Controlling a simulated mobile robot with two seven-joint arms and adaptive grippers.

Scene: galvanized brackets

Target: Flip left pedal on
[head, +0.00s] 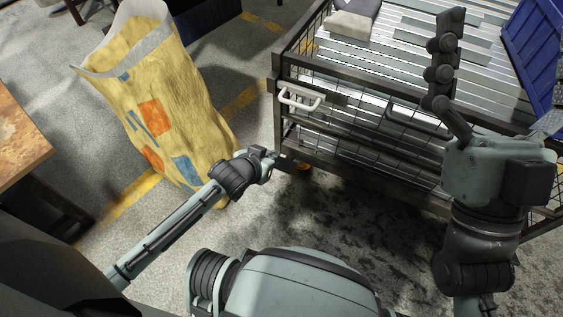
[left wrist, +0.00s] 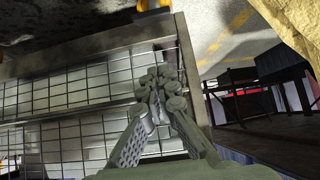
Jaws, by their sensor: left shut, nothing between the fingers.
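A wheeled metal cart (head: 345,97) with mesh sides stands right of centre in the head view. A yellow caster (head: 303,167) shows under its near left corner. Yellow parts of a caster show at the top edge of the left wrist view (left wrist: 153,5). I cannot make out a pedal on it.
A large yellow sack (head: 165,95) stands left of my left gripper. A wooden table (head: 18,140) is at the far left. The cart has a white handle (head: 299,100) and carries metal strips and a blue crate (head: 540,45). Floor in front is clear.

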